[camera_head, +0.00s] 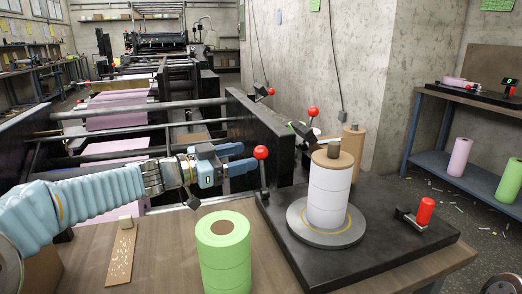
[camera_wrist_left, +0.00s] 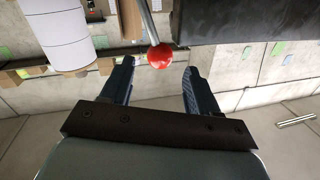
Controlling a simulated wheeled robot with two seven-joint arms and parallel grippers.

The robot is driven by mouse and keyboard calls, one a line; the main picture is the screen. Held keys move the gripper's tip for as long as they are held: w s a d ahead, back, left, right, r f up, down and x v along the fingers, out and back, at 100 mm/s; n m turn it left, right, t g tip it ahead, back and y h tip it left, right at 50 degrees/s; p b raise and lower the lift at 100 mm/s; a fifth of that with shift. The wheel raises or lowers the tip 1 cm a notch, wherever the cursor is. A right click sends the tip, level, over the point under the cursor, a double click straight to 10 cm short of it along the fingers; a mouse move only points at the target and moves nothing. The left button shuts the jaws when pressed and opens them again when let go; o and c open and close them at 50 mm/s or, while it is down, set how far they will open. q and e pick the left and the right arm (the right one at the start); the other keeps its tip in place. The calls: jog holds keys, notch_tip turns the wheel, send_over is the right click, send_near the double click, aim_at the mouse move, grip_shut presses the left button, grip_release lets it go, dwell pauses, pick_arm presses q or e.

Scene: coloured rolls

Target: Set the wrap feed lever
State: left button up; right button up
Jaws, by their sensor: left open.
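A lever with a red ball knob (camera_head: 261,153) stands upright at the near end of the dark machine frame. My left gripper (camera_head: 244,158) is open just left of the knob, its blue fingers pointing at it. In the left wrist view the red knob (camera_wrist_left: 160,56) sits at the opening between the two fingertips (camera_wrist_left: 159,66), with clear space on both sides. I see no grip on it. Which red-handled control is the wrap feed lever is not labelled. My right gripper is not in view.
A white roll (camera_head: 329,190) stands on a grey disc on the black plate (camera_head: 380,262), right of the knob. Another red-knobbed lever (camera_head: 314,112) and a red handle (camera_head: 425,211) are near it. A green roll (camera_head: 223,255) stands on the wooden table in front, below my arm.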

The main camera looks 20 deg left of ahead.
aim_at(261, 150)
pick_arm(q)
jog(key=x, duration=0.6)
grip_shut()
